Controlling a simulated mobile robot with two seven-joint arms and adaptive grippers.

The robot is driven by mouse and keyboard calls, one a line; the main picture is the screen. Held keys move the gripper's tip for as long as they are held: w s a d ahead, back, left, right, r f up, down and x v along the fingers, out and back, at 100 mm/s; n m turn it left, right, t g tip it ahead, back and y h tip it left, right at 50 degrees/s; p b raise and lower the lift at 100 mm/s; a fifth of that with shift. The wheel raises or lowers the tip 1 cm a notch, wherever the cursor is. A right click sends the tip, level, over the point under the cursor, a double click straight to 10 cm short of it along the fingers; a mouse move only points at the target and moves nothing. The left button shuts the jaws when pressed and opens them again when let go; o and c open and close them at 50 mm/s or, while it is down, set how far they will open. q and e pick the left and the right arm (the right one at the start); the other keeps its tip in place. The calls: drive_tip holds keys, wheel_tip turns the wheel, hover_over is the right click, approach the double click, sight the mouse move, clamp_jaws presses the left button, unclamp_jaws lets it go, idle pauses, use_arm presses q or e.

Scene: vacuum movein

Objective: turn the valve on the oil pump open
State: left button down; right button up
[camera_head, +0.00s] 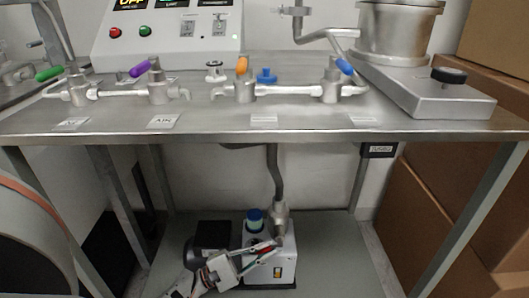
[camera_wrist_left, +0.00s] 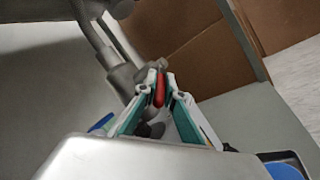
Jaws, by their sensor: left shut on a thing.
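The oil pump (camera_head: 285,268) is a white box with a dark motor (camera_head: 213,236) on the lower shelf under the steel table. A grey metal fitting (camera_head: 280,218) and hose rise from its top. My left gripper (camera_head: 276,243) reaches in low from the left, in front of the pump's top. In the left wrist view, my left gripper's fingertips (camera_wrist_left: 161,74) are closed around a red valve handle (camera_wrist_left: 159,92), just beside the grey fitting. The fingers hide part of the handle, so its exact angle is hard to tell. My right gripper is not in view.
The steel tabletop (camera_head: 220,124) overhangs the pump. On it are valves with green (camera_head: 49,73), purple (camera_head: 140,69), orange (camera_head: 242,65) and blue (camera_head: 344,66) handles. A blue-capped part (camera_head: 255,216) stands on the pump. Cardboard boxes (camera_head: 425,215) fill the right side.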

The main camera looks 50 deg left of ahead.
use_arm(q)
drive_tip(key=shift+f+n+t, duration=0.2)
drive_tip(key=shift+n+t, duration=0.1)
drive_tip(key=shift+t, duration=0.2)
idle(0.3)
drive_tip(key=c, duration=2.1)
unclamp_jaws()
drive_tip(key=v, duration=1.2)
drive_tip(key=shift+w+f, duration=0.1)
